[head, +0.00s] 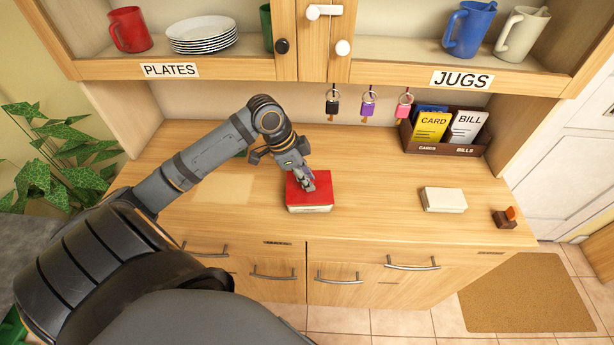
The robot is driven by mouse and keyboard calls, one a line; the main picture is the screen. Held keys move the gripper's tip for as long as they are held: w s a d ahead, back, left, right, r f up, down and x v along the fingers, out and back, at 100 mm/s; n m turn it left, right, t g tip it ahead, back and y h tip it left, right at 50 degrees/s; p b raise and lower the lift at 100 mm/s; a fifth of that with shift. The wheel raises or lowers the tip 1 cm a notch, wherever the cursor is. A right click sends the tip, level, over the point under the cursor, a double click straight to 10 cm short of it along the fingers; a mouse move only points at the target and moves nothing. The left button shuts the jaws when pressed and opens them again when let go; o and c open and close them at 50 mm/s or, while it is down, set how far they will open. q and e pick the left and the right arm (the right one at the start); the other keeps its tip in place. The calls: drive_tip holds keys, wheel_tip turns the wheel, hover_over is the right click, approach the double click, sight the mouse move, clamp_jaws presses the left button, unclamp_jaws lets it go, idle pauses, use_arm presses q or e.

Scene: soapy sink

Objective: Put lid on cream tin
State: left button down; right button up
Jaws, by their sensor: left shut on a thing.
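My left gripper (307,184) reaches down from the upper left onto a red, flat, box-like thing (322,194) on the wooden counter. It is shut at the red top, which looks like a lid. A pale strip shows along the lower front edge; I cannot tell whether this is a cream tin under the lid or a marking. A low cream rectangular box (443,200) lies apart on the counter to the right, closed-looking on top. My fingers hide part of the red top. My right gripper is not in view.
A brown rack (443,148) with cards and bills stands at the back right. A small brown block with an orange top (506,217) sits near the right edge. Keys hang (368,104) under the cupboard. The counter between the red thing and the cream box is clear.

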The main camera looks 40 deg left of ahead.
use_arm(q)
drive_tip(key=shift+f, duration=0.15)
idle(0.5)
drive_tip(key=shift+p, duration=0.5)
idle(0.4)
drive_tip(key=c, duration=0.6)
unclamp_jaws()
drive_tip(key=shift+c, duration=0.2)
wheel_tip(320, 180, up, 7)
drive_tip(key=p, duration=0.7)
drive_tip(key=shift+p, duration=0.3)
drive_tip(key=shift+c, duration=0.3)
